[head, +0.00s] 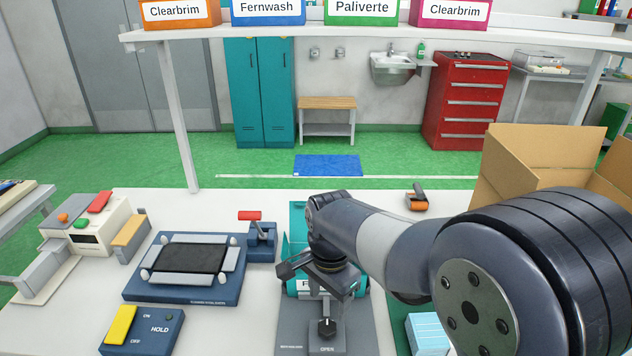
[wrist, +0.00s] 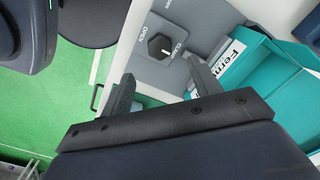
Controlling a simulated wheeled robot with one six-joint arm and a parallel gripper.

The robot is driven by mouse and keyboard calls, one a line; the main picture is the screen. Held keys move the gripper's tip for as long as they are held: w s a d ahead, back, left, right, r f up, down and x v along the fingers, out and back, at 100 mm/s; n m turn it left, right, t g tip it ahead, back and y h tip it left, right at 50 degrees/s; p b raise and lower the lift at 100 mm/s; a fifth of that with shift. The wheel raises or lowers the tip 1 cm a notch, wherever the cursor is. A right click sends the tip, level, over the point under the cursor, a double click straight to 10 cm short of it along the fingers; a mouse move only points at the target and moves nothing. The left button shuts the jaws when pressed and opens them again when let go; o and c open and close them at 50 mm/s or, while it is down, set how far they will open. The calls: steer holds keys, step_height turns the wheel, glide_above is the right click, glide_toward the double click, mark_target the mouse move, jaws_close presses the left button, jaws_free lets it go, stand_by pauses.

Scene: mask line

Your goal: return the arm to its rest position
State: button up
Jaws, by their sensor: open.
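My arm reaches in from the right in the head view, and my gripper (head: 308,276) hangs over the grey fixture (head: 361,325) at the front middle of the table. In the wrist view my gripper (wrist: 161,74) has its two fingers spread apart with nothing between them. The fixture's black knob (wrist: 160,46) shows just beyond the fingertips; it also shows in the head view (head: 326,328), below the gripper. A teal box (wrist: 262,75) with a white label starting "Fern" lies beside the knob. In the head view my wrist hides much of this box.
A blue tray fixture (head: 140,285) and a yellow-switch HOLD box (head: 142,333) stand at the left. A small red-handled device (head: 262,237) is near the wrist. An open cardboard box (head: 528,165) is at the right. A shelf (head: 380,34) with labelled boxes spans the back.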

mark_target(327, 326)
step_height(327, 326, down, 9)
steer(key=shift+r, duration=0.1)
steer(key=shift+n, duration=0.3)
steer(key=shift+r, duration=0.15)
